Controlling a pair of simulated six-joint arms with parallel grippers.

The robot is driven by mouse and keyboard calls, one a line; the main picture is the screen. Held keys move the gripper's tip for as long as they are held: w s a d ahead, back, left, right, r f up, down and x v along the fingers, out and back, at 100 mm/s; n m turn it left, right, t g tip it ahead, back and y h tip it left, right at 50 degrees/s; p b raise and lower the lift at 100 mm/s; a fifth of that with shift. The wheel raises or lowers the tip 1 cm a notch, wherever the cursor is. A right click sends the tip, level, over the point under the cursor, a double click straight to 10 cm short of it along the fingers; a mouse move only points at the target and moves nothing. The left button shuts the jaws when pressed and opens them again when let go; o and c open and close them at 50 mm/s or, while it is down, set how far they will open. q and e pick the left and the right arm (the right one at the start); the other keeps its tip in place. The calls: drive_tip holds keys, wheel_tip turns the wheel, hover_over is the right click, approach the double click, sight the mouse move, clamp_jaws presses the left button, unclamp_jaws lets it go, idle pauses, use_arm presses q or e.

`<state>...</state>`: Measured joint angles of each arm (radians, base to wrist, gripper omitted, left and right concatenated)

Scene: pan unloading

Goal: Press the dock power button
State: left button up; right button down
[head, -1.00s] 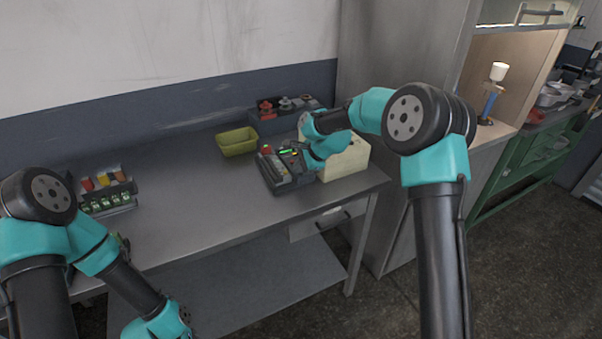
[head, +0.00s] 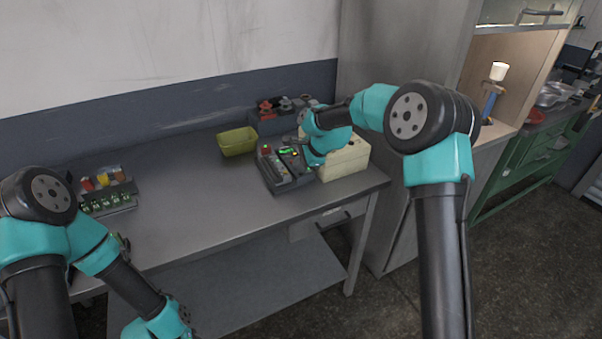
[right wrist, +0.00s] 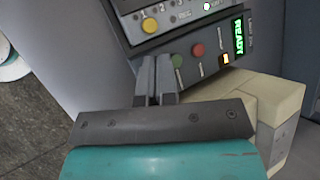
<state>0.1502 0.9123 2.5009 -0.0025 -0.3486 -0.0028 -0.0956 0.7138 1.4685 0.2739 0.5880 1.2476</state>
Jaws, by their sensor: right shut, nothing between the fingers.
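The dock (head: 290,182) is a dark grey box with a sloped control panel on the bench. In the right wrist view its panel shows a green button (right wrist: 177,61), a red button (right wrist: 197,49), a yellow button (right wrist: 150,25), a lit orange switch (right wrist: 226,58) and a green display (right wrist: 239,36) reading READY. The small labels are unreadable, so I cannot tell which is the power button. My right gripper (right wrist: 155,70) is shut and empty, its tips just left of the green button. Contact with the panel cannot be judged.
A cream block (head: 347,160) stands right beside the dock. A yellow-green bin (head: 238,142) and a dark tray with red knobs (head: 268,115) are behind it. A rack of small items (head: 108,190) is at left. The bench (head: 195,205) between is clear.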

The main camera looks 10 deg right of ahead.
sight(300, 173)
drive_tip(key=shift+r, duration=0.1)
drive_tip(key=shift+r, duration=2.4)
